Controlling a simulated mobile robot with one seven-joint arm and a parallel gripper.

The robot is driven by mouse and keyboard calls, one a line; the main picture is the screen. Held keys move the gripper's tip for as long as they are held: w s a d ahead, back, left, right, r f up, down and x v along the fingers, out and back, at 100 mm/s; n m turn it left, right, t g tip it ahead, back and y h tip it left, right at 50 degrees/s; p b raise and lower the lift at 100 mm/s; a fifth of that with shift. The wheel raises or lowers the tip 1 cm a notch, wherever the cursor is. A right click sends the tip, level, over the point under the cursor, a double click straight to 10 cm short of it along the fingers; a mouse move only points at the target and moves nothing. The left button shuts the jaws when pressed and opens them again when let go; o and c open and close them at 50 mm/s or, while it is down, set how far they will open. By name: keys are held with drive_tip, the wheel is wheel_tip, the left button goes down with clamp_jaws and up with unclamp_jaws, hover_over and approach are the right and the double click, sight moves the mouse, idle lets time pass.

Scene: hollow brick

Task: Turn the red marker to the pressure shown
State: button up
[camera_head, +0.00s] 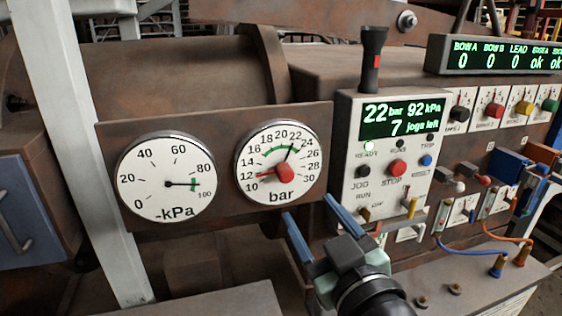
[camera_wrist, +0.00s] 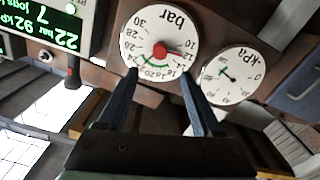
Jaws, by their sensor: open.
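The bar gauge (camera_head: 266,190) is a white round dial on a rusty brown plate. Its black needle points at about 22, by the end of a green arc. The red marker (camera_head: 284,173) is a round knob at the dial's middle, with a thin red pointer toward about 12. The display (camera_head: 401,118) reads 22 bar, 92 kPa, 7 jogs left. My gripper (camera_head: 308,206) is open and empty, its two blue fingers below the bar dial. In the wrist view the fingers (camera_wrist: 158,72) stand apart, with the red marker (camera_wrist: 160,51) beyond them, upside down.
A -kPa gauge (camera_head: 160,192) sits left of the bar dial, its needle near 90. A control box (camera_head: 350,150) with a red STOP button (camera_head: 397,167) and a black lever (camera_head: 372,55) stands close to the right. Switches and cables (camera_head: 462,243) lie further right.

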sight(287, 177)
drive_tip(key=p+x, duration=0.4)
drive_tip(key=x, duration=0.8)
drive_tip(key=shift+w+a, duration=0.1)
drive_tip(key=shift+c, duration=0.2)
clamp_jaws()
